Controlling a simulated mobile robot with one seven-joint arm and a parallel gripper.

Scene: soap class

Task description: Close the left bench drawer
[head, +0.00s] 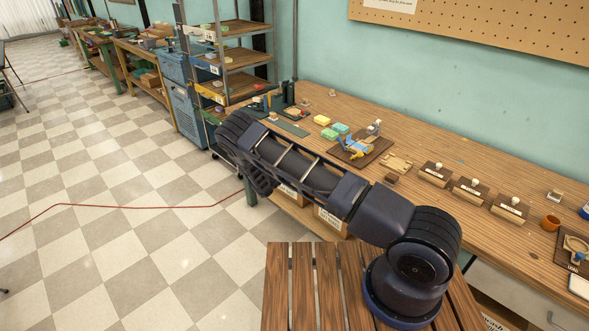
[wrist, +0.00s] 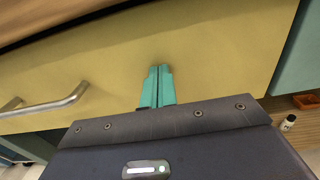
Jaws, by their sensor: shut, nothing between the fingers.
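A yellow drawer front (wrist: 215,55) fills much of the wrist view, below the brown bench edge (wrist: 50,18). Its curved metal handle (wrist: 62,103) is at the left. My gripper (wrist: 159,69) has its two teal fingers shut together and empty, pointing at the yellow front right of the handle. I cannot tell whether the fingertips touch it. How far the drawer stands out is not clear. In the head view my arm reaches along the front of the wooden bench (head: 470,165); the gripper and the yellow drawer are hidden there.
On the bench are coloured soap blocks (head: 322,120), a brown board (head: 362,148) and several stamps (head: 436,174). A slatted wooden surface (head: 300,290) is close in front. Checkered floor (head: 130,230) is open at left. An orange bin (wrist: 306,101) and small bottle (wrist: 288,123) show low at right.

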